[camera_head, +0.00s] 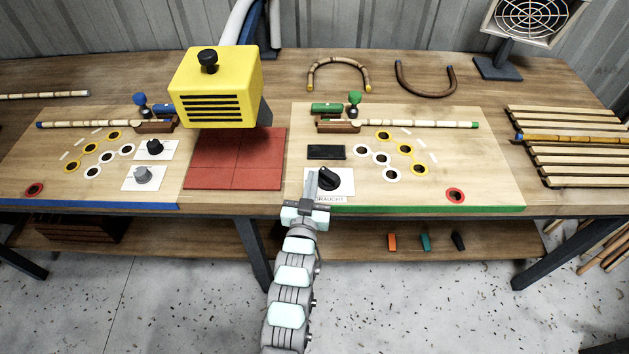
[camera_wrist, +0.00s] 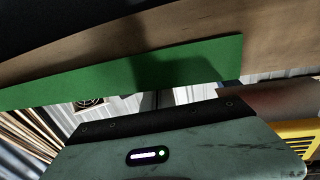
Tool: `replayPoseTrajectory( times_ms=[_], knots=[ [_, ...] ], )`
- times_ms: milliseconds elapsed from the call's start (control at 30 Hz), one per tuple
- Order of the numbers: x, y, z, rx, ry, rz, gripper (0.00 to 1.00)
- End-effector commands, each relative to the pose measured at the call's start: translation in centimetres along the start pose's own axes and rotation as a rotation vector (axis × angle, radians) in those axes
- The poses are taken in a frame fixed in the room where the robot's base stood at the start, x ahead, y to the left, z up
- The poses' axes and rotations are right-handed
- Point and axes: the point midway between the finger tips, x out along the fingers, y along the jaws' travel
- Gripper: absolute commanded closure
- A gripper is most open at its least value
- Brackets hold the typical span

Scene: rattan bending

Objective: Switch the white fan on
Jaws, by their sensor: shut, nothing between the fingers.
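The white fan (camera_head: 530,18) stands on a dark blue base at the back right of the bench; a round grille also shows small in the wrist view (camera_wrist: 90,104). A black rotary knob (camera_head: 329,179) sits on a white plate with a label that seems to read "DRAUGHT", near the front of the green-edged board. My gripper (camera_head: 311,187) is shut and empty, at the left side of this knob; I cannot tell whether it touches it. The wrist view shows mostly my gripper's body and the board's green edge (camera_wrist: 170,72), not the knob.
A black rectangular panel (camera_head: 326,152) lies just behind the knob. Yellow and white rings (camera_head: 383,159) and a red-ringed button (camera_head: 455,195) are to the right. A yellow box-shaped unit (camera_head: 214,90) stands over red tiles (camera_head: 232,165) to the left. Slats (camera_head: 565,150) lie at the far right.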

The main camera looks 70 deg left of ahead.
Motion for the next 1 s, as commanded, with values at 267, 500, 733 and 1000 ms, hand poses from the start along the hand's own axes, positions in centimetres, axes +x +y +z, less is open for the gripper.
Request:
replayPoseTrajectory(
  times_ms=[267,500,733,1000],
  knots=[
    [0.56,-0.3,-0.08,0.0,-0.001,0.0,1.0],
    [0.75,-0.38,0.06,0.0,-0.002,0.0,1.0],
    [0.78,-0.39,0.07,0.0,-0.002,0.0,1.0],
    [0.75,-0.4,0.05,0.0,-0.001,0.0,1.0]
  ],
)
